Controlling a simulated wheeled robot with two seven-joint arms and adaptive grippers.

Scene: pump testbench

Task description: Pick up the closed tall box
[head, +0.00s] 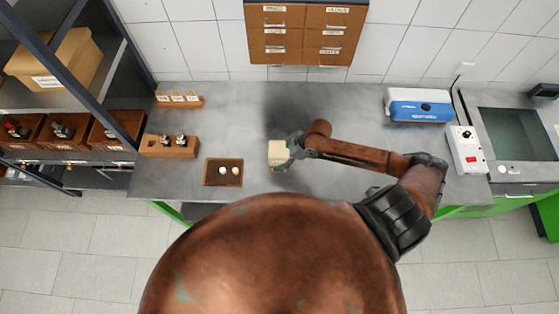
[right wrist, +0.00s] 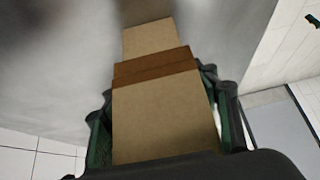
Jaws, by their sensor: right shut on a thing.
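The closed tall box (head: 276,153) is pale tan and stands out over the middle of the grey bench in the head view. In the right wrist view the box (right wrist: 155,110) shows a tan body with a brown band across it. My right gripper (head: 290,150) reaches it from the right, and its fingers lie on both sides of the box, shut on it. Whether the box touches the bench is hard to tell. My left gripper is not in view.
A brown tray (head: 209,182) with two small white round things lies left of the box. Wooden holders (head: 158,149) stand farther left. A blue and white device (head: 418,108) and a white switch box (head: 467,158) stand at right. Drawers (head: 290,45) hang behind.

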